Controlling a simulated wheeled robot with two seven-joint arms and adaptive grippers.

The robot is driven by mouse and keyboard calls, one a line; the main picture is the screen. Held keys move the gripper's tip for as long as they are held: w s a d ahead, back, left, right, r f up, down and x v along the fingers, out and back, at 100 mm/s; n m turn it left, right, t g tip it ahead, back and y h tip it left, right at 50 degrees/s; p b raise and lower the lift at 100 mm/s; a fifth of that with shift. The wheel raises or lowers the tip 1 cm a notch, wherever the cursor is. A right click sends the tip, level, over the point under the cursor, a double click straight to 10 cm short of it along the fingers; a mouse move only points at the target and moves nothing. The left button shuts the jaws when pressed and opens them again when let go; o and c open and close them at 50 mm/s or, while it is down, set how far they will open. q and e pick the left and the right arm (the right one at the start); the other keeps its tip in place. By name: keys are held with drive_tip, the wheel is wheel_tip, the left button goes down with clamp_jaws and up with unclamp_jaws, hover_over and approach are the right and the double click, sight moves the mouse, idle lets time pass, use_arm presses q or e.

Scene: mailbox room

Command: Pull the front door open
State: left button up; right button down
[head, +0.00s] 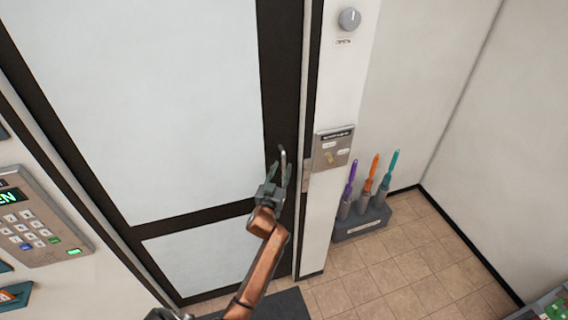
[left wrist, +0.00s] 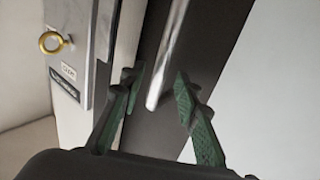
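The front door (head: 190,110) fills the left and middle of the head view, with pale panels in a dark frame. Its metal bar handle (head: 283,160) stands on the right stile of the frame. My left gripper (head: 277,178) is at the lower part of the handle. In the left wrist view, the handle (left wrist: 168,55) runs down between the two green fingers of the left gripper (left wrist: 158,80), which are apart, with a gap on each side. I cannot tell how deep the bar sits between them.
A keypad panel (head: 40,222) is on the wall at left. Right of the door are a round knob (head: 349,18), a metal plate (head: 333,149) and a grey holder (head: 361,222) with colored-handled tools. A dark mat (head: 275,306) lies before the door. Tiled floor (head: 400,270) is open at right.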

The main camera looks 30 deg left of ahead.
sight(283, 165)
use_arm(q)
drive_tip(key=shift+x, duration=1.7)
clamp_jaws()
